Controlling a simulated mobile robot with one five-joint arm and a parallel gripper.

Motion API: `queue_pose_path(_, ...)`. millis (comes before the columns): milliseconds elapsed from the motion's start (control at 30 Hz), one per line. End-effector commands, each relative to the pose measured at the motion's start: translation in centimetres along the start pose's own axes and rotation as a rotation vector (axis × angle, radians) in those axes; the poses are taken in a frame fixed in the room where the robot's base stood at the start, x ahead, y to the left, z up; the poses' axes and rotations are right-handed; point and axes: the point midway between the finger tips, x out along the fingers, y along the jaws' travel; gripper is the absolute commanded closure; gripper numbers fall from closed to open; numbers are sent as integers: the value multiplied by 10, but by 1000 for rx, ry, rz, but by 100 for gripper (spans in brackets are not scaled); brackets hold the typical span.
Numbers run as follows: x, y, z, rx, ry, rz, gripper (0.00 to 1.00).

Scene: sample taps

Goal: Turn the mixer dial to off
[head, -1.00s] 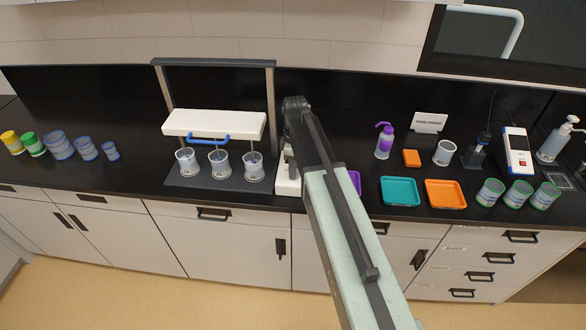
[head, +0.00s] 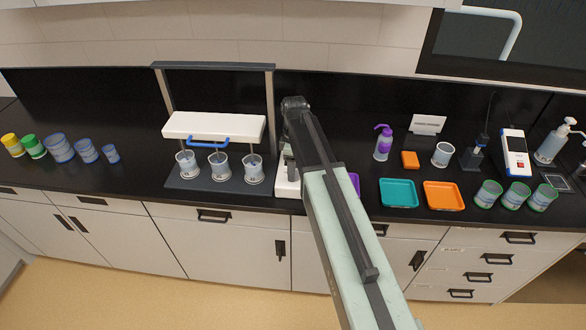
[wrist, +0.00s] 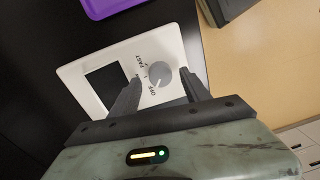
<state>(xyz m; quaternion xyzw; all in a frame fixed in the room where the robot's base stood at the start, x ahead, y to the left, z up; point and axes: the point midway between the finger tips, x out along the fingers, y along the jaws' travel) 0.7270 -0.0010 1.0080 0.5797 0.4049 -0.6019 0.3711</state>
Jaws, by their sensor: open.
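The mixer is a white-framed unit with a dark panel; in the wrist view its white frame (wrist: 172,38) fills the middle. Its round grey dial (wrist: 158,75) sits beside printed labels, with OFF and FAST readable. I cannot tell surely which mark the dial points at. My gripper (wrist: 164,80) is open, with one dark finger on each side of the dial; contact cannot be judged. In the head view my arm hides the dial and most of the mixer; a white part of the mixer (head: 287,186) shows beside it.
Left of the mixer stands a frame with a white stirrer head (head: 214,126), blue handle and three beakers. A purple tray (head: 355,183) is close right of my arm, then a teal tray (head: 398,193) and an orange tray (head: 444,195). Several cups stand at far left.

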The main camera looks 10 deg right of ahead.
Motion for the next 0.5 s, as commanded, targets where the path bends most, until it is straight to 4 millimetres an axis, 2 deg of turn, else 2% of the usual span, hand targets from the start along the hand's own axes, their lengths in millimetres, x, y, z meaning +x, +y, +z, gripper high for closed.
queue_pose_path(33, -15, 0, 0, 0, 0, 0, 45)
queue_pose_path(300, -63, 0, 0, 0, 0, 1, 45)
queue_pose_path(500, -68, 1, 0, 0, 0, 1, 45)
